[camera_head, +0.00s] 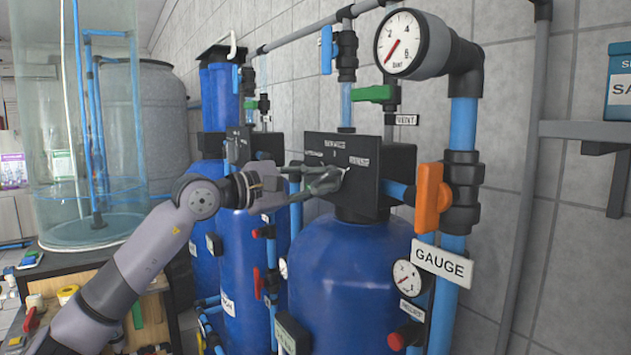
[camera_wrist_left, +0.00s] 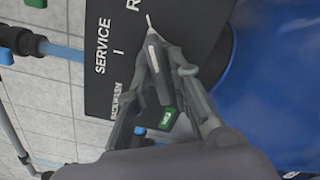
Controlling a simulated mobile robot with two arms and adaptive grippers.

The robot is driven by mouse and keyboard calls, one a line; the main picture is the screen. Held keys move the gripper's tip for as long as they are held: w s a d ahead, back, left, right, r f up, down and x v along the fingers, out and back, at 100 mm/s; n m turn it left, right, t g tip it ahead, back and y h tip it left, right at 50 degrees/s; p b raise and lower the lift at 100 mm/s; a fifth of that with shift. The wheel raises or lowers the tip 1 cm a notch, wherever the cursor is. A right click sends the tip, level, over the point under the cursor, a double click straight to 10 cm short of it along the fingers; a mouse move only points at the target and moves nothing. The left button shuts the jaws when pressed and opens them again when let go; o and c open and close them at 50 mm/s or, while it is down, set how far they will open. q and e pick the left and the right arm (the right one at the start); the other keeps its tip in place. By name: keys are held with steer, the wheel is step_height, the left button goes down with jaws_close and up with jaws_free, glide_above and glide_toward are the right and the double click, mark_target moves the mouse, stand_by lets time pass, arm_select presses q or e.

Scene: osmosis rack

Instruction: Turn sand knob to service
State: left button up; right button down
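The knob (camera_wrist_left: 155,75) is a dark pointer with a pale tip on the front of a black valve head (camera_head: 312,146), on top of the nearest blue tank. Its pale tip points toward the label starting with R in the left wrist view, not toward SERVICE. The SERVICE label (camera_wrist_left: 102,47) has a short mark beside it; RINSE (camera_head: 358,161) shows in the head view. I cannot read which tank is the sand one. My left gripper (camera_head: 328,181) is at this knob, its grey fingers (camera_wrist_left: 168,62) closed in around it from both sides. My right gripper is out of view.
A second blue tank (camera_head: 237,265) stands to the left. Blue pipe, an orange valve handle (camera_head: 431,197), a GAUGE tag (camera_head: 442,262) and a dial (camera_head: 400,42) crowd the right side. A tiled wall (camera_head: 560,250) is behind. A clear cylinder (camera_head: 95,225) stands far left.

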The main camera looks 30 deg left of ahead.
arm_select(q)
jaws_close()
steer(key=shift+n, duration=0.3)
steer(key=n+b, duration=0.1)
steer(key=n, duration=1)
stand_by(0.4)
stand_by(0.3)
steer(key=shift+o, duration=1.9)
jaws_free()
